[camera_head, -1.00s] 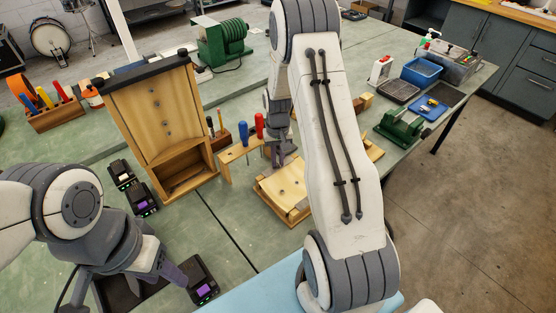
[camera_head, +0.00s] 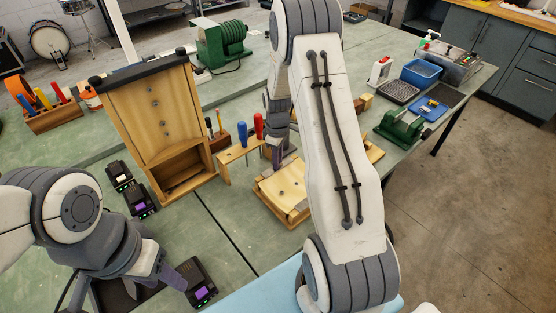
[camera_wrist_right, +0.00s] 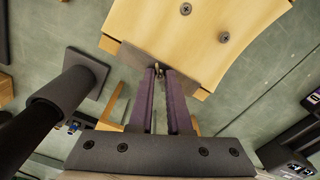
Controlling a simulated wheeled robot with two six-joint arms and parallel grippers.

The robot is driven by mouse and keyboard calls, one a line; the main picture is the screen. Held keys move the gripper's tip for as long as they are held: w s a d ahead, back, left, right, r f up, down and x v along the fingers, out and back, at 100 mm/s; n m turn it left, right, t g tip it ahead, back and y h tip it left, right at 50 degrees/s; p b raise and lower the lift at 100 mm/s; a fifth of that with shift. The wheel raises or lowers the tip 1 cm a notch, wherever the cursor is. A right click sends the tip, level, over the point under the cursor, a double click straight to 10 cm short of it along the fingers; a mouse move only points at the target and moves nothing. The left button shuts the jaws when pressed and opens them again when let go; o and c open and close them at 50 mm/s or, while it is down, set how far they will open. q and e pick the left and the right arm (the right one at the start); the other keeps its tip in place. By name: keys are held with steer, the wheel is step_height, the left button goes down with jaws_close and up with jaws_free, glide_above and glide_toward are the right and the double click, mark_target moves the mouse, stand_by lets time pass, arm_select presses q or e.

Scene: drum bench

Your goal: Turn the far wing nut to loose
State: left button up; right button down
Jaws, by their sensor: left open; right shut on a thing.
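My right gripper (camera_head: 279,164) is at the back edge of a low wooden block (camera_head: 268,187) on the bench. In the right wrist view its two purple-grey fingers (camera_wrist_right: 160,72) are close around a small brassy piece, the wing nut (camera_wrist_right: 157,68), by a dark metal strip (camera_wrist_right: 133,57) on the block's edge. Its exact turn is too small to tell. The head view does not show the nut; my right arm covers part of the block. My left gripper (camera_head: 140,284) is open at the lower left, with one finger beside a small black device.
The black device (camera_head: 198,284) has a purple screen. A tall wooden case (camera_head: 155,110) stands left of the block. A wooden rack with blue and red screwdrivers (camera_head: 243,134) stands close beside my right gripper. A green vise (camera_head: 400,128) is to the right.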

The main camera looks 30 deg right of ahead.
steer(key=n, duration=0.5)
steer(key=shift+w+r+n, duration=0.15)
steer(key=shift+w+n, duration=0.1)
steer(key=shift+n, duration=0.05)
steer(key=n, duration=0.4)
steer(key=shift+n+b, duration=0.3)
steer(key=shift+n, duration=0.1)
steer(key=shift+d, duration=0.1)
stand_by(1.1)
steer(key=c, duration=0.9)
jaws_free()
steer(key=shift+o, duration=0.2)
steer(key=shift+s, duration=0.1)
step_height(320, 180, up, 10)
steer(key=b, duration=0.1)
steer(key=shift+r+b, duration=0.2)
steer(key=shift+b, duration=0.2)
